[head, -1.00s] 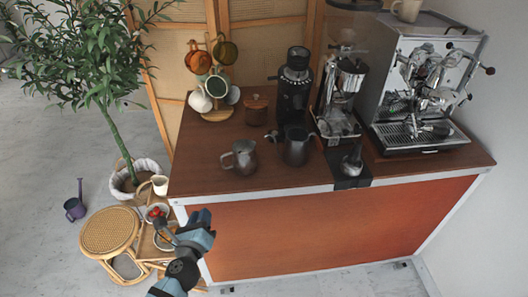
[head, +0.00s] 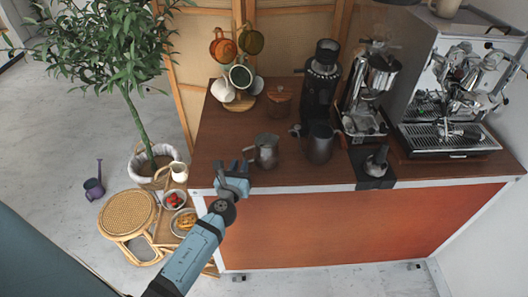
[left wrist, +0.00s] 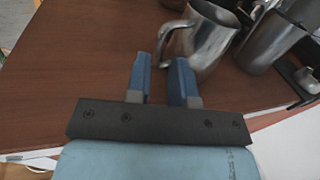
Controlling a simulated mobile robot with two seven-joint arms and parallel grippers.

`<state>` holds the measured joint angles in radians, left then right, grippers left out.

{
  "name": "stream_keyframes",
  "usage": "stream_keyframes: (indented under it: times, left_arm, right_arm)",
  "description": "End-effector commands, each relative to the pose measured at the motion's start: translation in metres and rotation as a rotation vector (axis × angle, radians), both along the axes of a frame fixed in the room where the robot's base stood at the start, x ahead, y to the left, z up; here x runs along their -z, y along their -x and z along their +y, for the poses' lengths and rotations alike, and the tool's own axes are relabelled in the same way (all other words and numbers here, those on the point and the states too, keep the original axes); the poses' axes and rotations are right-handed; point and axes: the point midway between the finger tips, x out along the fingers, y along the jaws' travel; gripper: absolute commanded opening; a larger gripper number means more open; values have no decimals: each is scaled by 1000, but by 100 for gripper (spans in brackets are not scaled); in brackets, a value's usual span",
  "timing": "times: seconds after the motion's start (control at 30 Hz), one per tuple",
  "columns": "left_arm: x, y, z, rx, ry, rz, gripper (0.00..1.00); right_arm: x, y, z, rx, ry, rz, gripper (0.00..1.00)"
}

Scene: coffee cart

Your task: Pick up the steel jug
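The steel jug (head: 267,151) stands upright on the brown cart top (head: 219,133), its handle toward my left gripper. My left gripper (head: 240,164) is open and empty at the front left edge of the cart, just left of the jug. In the left wrist view the jug (left wrist: 207,40) is beyond the fingers, with its handle in front of the gap between the blue fingertips (left wrist: 161,72). The fingers look close to the handle; I cannot tell whether they touch it. My right gripper is not in view.
A second, darker jug (head: 319,146) stands close to the right. Behind are a wooden-lidded jar (head: 279,101), a mug tree (head: 238,103) and a black grinder (head: 321,80). An espresso machine (head: 455,90) stands at right. The cart top left of the jug is clear.

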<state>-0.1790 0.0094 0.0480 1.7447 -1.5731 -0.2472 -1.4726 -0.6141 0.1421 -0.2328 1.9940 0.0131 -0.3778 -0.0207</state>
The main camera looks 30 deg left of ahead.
Motion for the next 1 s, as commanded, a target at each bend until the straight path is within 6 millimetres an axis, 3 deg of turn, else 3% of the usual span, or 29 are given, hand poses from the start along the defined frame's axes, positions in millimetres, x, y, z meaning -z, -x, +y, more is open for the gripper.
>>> stream_keyframes:
  times: [0.4,0.63,0.67,0.73,0.77,1.0]
  left_arm:
    - [3,-48,15,0,1,0,22]
    - [3,-49,16,0,1,1,22]
    - [3,-49,16,0,0,1,19]
    - [3,-49,16,0,0,1,3]
    - [3,-49,16,0,0,1,0]
    - [3,-49,16,0,1,0,0]
  right_arm:
    - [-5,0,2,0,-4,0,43]
    - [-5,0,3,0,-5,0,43]
    - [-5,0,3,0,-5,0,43]
    - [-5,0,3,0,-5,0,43]
    - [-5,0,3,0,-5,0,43]
    - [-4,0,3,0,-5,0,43]
